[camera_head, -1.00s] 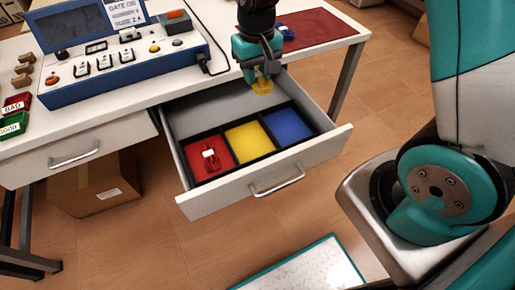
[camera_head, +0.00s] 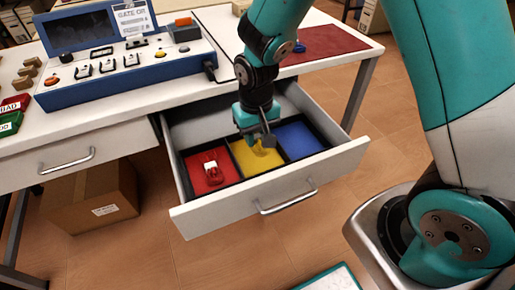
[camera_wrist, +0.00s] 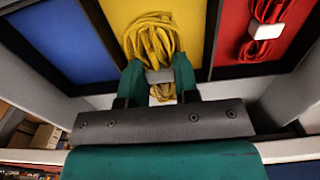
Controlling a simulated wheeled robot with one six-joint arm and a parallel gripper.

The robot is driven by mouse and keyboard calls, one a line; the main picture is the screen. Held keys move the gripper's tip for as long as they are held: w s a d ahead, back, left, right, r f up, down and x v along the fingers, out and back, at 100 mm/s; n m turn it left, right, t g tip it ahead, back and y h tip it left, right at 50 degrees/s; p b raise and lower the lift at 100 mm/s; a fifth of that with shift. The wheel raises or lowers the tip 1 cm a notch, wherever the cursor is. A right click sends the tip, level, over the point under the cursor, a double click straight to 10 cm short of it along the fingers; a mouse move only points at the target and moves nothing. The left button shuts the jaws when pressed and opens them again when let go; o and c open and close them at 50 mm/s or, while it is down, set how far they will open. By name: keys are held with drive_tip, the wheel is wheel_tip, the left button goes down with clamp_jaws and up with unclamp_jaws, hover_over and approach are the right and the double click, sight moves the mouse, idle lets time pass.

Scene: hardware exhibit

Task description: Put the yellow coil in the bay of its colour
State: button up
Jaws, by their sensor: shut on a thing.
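The yellow coil (camera_wrist: 152,42) is between the fingers of my gripper (camera_wrist: 156,76) in the wrist view, and the gripper is shut on it. In the head view the coil (camera_head: 262,148) hangs under my gripper (camera_head: 257,140), over the yellow bay (camera_head: 256,164). The yellow bay (camera_wrist: 195,20) lies behind the coil in the wrist view; I cannot tell whether the coil touches its floor. The bay is the middle one of three in the open drawer (camera_head: 230,196).
The red bay (camera_head: 205,183) to the left holds a red coil (camera_head: 211,172) with a white band. The blue bay (camera_head: 298,139) to the right looks empty. Black dividers part the bays. A blue control console (camera_head: 120,66) stands on the table above.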

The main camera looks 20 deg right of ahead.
sight(257, 148)
drive_tip(key=shift+f+b, duration=0.35)
drive_tip(key=shift+f, duration=1.9)
drive_tip(key=o, duration=0.9)
drive_tip(key=shift+f, duration=0.15)
wheel_tip(257, 148, up, 13)
drive_tip(key=shift+f+p, duration=0.2)
drive_tip(key=shift+p, duration=0.9)
drive_tip(key=s+a+r+n+y, duration=0.2)
drive_tip(key=s+r, duration=0.4)
drive_tip(key=s, duration=0.3)
drive_tip(key=s+a+r+n+y, duration=0.2)
drive_tip(key=s+r+n, duration=0.3)
drive_tip(key=s+r, duration=0.2)
drive_tip(key=s, duration=0.2)
drive_tip(key=shift+s+a+r, duration=0.15)
drive_tip(key=shift+s+r, duration=0.1)
drive_tip(key=shift+s, duration=0.05)
